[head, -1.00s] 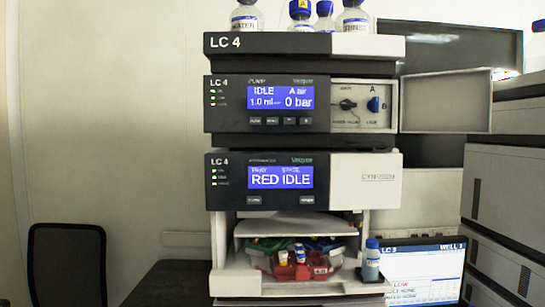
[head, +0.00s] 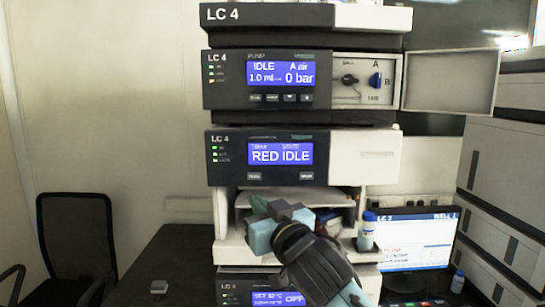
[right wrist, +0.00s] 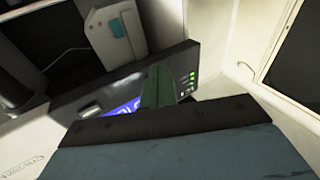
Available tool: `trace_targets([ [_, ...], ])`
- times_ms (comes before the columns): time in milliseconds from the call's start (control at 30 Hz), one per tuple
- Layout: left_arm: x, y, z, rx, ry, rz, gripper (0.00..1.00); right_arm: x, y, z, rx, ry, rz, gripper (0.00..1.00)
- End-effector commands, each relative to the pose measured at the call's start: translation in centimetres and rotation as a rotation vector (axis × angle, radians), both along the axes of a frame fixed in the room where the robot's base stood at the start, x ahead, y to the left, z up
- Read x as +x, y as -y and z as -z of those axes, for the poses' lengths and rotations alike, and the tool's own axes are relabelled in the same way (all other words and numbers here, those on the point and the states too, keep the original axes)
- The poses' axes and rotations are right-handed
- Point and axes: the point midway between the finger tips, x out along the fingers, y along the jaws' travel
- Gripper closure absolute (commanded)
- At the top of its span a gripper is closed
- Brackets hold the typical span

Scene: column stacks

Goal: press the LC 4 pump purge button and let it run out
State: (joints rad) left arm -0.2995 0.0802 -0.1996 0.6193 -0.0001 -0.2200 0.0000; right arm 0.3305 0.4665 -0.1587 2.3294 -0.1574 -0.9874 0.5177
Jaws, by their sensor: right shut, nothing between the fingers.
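The LC 4 pump module (head: 230,80) is in the upper part of the stack in the head view. Its blue screen (head: 281,74) reads IDLE, A air and 0 bar. A row of small dark buttons (head: 281,98) sits under the screen; their labels are too small to read surely, so I cannot tell which is purge. My right gripper (head: 284,208) is shut and empty, below the autosampler panel and well below the pump buttons. In the right wrist view its fingers (right wrist: 158,87) stand before a panel with a blue screen and green lights. My left gripper is out of view.
The pump's side door (head: 450,82) stands open to the right. The autosampler panel (head: 225,158) reads RED IDLE. A capped vial bottle (head: 367,232) stands beside the tray opening, near my right arm. A monitor (head: 420,240) and grey instruments (head: 510,190) are at the right.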

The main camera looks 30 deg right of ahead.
Motion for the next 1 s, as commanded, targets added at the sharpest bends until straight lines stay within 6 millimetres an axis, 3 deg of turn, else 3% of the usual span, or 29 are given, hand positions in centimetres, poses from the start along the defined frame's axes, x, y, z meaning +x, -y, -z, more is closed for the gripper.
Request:
trace_targets([
  [33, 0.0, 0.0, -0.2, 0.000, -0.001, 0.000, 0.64, -0.8, -0.1, -3.8, -0.002, 0.088, -0.008, 1.00],
  [100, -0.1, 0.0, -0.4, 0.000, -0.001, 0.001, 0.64, -2.1, -0.3, -8.1, 0.003, 0.193, -0.022, 1.00],
  [200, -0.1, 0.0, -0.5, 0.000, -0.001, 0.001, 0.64, -4.2, -0.6, -13.0, 0.006, 0.322, -0.042, 1.00],
  [333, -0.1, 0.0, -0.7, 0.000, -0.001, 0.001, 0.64, -6.6, -1.0, -17.1, 0.010, 0.438, -0.066, 1.00],
  [500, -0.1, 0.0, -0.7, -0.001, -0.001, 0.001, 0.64, -8.0, -1.2, -19.1, 0.012, 0.500, -0.080, 1.00],
  [1000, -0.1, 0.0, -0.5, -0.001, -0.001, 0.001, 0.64, -7.3, -0.8, -19.1, 0.011, 0.501, -0.079, 1.00],
])
